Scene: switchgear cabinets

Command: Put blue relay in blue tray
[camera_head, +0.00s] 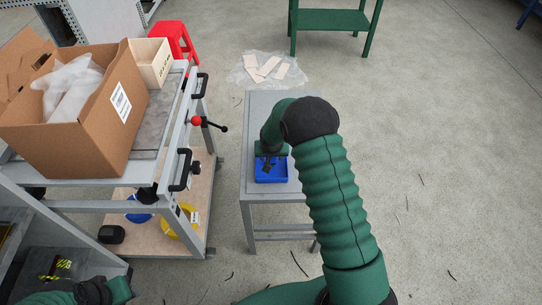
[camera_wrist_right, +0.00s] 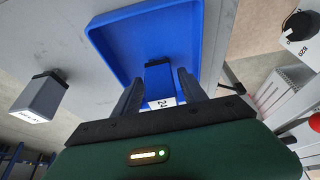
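The blue tray (camera_head: 283,176) lies on a small grey table, and it fills the upper middle of the right wrist view (camera_wrist_right: 112,27). The blue relay (camera_wrist_right: 158,77) stands inside the tray, between the fingers of my right gripper (camera_wrist_right: 160,82). Its dark end points toward the tray floor and its white label marked 24 faces the camera. A narrow gap shows on each side of the relay, so the fingers look open around it. In the head view my right gripper (camera_head: 268,163) is over the tray and hides the relay. Only part of my left arm shows, without fingers.
A grey relay (camera_wrist_right: 40,97) stands on the table (camera_head: 258,110) beside the tray. A trolley (camera_head: 160,130) with a cardboard box (camera_head: 75,130) is at the left, its red-knobbed lever (camera_head: 197,121) jutting toward the table. The floor on the right is mostly clear.

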